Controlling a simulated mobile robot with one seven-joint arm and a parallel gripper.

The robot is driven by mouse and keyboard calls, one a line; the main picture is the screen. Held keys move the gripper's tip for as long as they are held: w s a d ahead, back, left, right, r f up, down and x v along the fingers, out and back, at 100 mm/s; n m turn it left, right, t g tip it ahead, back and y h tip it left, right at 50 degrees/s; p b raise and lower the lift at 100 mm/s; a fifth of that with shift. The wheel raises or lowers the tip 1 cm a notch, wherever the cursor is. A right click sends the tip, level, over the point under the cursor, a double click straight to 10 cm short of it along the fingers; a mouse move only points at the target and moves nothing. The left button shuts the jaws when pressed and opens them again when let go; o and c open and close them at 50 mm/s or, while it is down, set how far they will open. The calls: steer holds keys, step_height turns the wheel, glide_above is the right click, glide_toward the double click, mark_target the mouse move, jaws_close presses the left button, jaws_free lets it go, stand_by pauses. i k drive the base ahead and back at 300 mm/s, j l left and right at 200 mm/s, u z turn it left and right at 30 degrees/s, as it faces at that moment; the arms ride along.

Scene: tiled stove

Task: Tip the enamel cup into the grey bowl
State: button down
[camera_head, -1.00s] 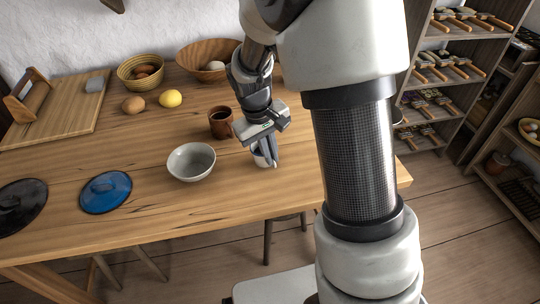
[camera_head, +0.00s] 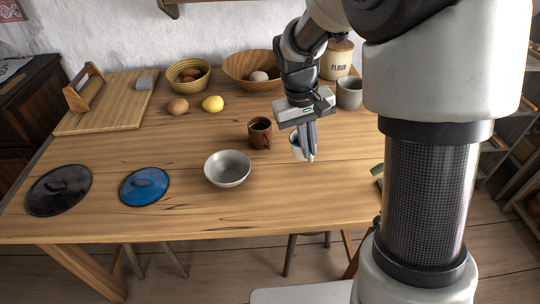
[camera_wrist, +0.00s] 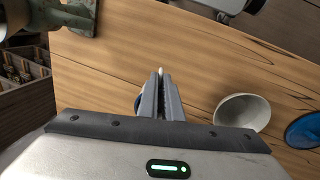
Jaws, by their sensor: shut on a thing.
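The enamel cup (camera_head: 296,148) is white with a dark rim. In the head view it is upright or nearly so, partly hidden by my fingers. My gripper (camera_head: 308,150) points down and is shut on the cup's side. In the wrist view the fingers (camera_wrist: 161,95) cover most of the cup, and a dark blue edge of it (camera_wrist: 138,103) shows beside them. The grey bowl (camera_head: 228,182) stands on the table, left of the cup and nearer the camera. The bowl also shows in the wrist view (camera_wrist: 243,113), right of the fingers. Its inside looks empty.
A brown mug (camera_head: 260,136) stands just left of and behind the cup. A blue lid (camera_head: 144,187) and a black lid (camera_head: 58,190) lie left of the bowl. A grey cup (camera_head: 349,94) and flour jar (camera_head: 337,60) stand behind my gripper. The table between cup and bowl is clear.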

mark_target(228, 168)
steer(key=j+z, duration=0.2)
steer(key=j, duration=0.2)
steer(key=k+j+z, duration=0.25)
steer(key=j+z, duration=0.2)
steer(key=j, duration=0.3)
steer(key=k+j+z, duration=0.45)
steer(key=j, duration=0.2)
steer(key=i+j, duration=0.05)
steer(key=i, duration=0.05)
